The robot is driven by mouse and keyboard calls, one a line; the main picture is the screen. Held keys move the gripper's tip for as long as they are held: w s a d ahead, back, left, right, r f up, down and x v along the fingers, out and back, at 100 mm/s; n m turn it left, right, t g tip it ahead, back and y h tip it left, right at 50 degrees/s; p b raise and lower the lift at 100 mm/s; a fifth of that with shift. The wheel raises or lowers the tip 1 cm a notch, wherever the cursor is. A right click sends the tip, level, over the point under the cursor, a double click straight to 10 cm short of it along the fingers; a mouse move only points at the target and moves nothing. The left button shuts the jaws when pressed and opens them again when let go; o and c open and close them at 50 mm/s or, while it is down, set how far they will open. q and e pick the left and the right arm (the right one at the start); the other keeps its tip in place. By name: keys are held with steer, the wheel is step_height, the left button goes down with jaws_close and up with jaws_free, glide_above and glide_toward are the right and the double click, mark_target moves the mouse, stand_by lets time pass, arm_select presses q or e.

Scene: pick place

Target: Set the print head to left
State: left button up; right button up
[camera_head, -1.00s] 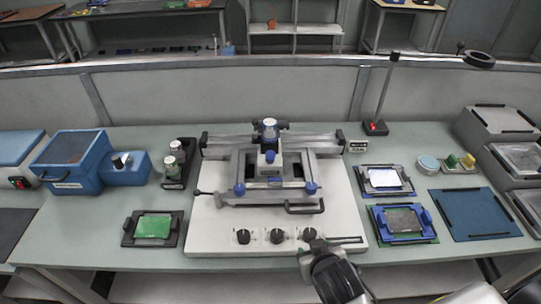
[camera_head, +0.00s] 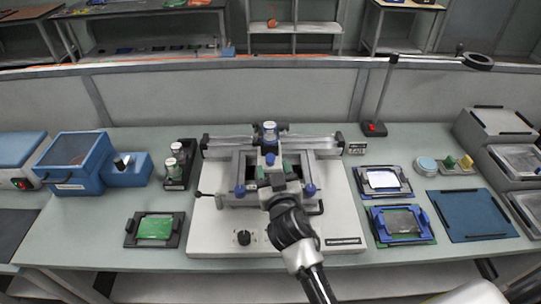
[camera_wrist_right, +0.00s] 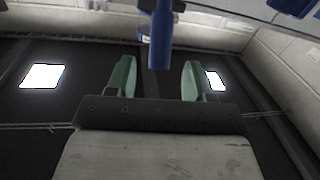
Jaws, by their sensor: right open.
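The print head (camera_head: 270,134) sits at the middle of the rail across the printing machine (camera_head: 215,225). It has a clear, blue-capped cylinder and a blue knob (camera_head: 270,158) on its front. My right gripper (camera_head: 275,170) is over the machine's frame, just in front of this knob, with its green fingertips apart. In the right wrist view, a blue post (camera_wrist_right: 161,40) shows between the two open fingers (camera_wrist_right: 158,80); I cannot tell whether they touch it. My right arm hides part of the frame and some front dials. My left gripper is not in view.
Blue knobs (camera_head: 239,191) stand on the frame's front corners. Left are a bottle rack (camera_head: 175,181), a blue box (camera_head: 72,178) and a tray with a green board (camera_head: 154,228). Right are trays (camera_head: 401,238), a lamp stand (camera_head: 375,129) and a blue mat (camera_head: 472,230).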

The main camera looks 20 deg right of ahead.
mark_target(271, 164)
steer(key=shift+w+d+p, duration=0.15)
steer(key=shift+w, duration=0.95)
steer(key=shift+w+d+p, duration=0.15)
steer(key=shift+w, duration=0.95)
steer(key=shift+c, duration=0.3)
jaws_close()
